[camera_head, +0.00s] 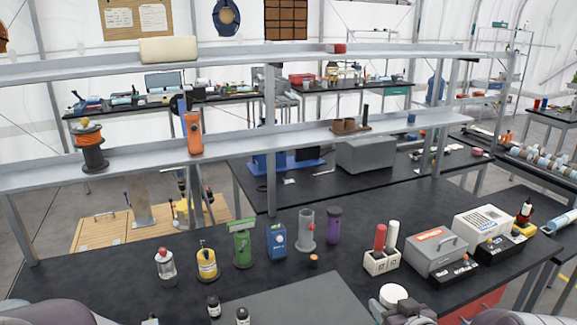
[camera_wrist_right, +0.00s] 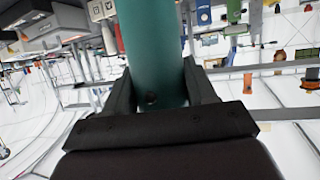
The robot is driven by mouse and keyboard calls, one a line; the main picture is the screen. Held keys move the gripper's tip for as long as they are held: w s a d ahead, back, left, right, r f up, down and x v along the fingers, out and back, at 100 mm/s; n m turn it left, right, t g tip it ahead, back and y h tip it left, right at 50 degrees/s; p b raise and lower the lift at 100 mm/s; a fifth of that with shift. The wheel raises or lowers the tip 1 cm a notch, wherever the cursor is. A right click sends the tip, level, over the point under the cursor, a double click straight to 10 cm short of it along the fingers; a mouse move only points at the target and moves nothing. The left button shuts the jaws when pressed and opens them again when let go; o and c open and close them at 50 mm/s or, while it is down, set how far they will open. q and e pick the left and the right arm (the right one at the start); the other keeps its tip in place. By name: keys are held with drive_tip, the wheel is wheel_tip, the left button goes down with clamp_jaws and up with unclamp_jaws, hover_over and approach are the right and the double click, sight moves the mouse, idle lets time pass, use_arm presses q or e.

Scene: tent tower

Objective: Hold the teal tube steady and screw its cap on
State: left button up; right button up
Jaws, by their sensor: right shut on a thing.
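The teal tube (camera_wrist_right: 153,45) fills the upper middle of the right wrist view. My right gripper (camera_wrist_right: 158,72) is shut on it, with one dark finger on each side. In the head view my right gripper (camera_head: 403,308) is at the bottom edge, right of centre, in front of the bench. A pale round disc shows there; I cannot tell whether it is an end of the tube. I cannot pick out the tube's cap with certainty. Part of my left arm shows at the bottom left of the head view, but its gripper does not show.
A black bench (camera_head: 370,230) carries a row of bottles and small devices, a white block with red and white tubes (camera_head: 381,262), and a grey box (camera_head: 435,250). A grey mat (camera_head: 295,298) lies at the front, mostly clear. Metal shelves (camera_head: 250,142) cross above the bench.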

drive_tip(key=shift+w+d+r+h, duration=0.15)
drive_tip(key=shift+w+h, duration=0.15)
drive_tip(key=shift+w, duration=0.05)
drive_tip(key=shift+d+f+m, duration=0.15)
drive_tip(key=shift+f+m, duration=0.05)
drive_tip(key=shift+m, duration=0.1)
drive_tip(key=f, duration=0.3)
drive_tip(key=s+f+m+h, duration=0.1)
drive_tip(key=f, duration=0.2)
drive_tip(key=s+f+h, duration=0.1)
drive_tip(key=f, duration=0.2)
drive_tip(key=shift+s+a+f+m, duration=0.15)
drive_tip(key=shift+a+f+m, duration=0.15)
drive_tip(key=shift+m, duration=0.1)
drive_tip(key=s+a+f, duration=0.3)
drive_tip(key=s+f, duration=0.1)
drive_tip(key=f, duration=0.4)
drive_tip(key=shift+s+a, duration=0.1)
drive_tip(key=s+a+n+g+y, duration=0.2)
drive_tip(key=a+n+y, duration=0.6)
drive_tip(key=a, duration=0.6)
drive_tip(key=shift+a+g+y, duration=0.3)
drive_tip(key=shift+g+y, duration=0.1)
drive_tip(key=shift+y, duration=0.1)
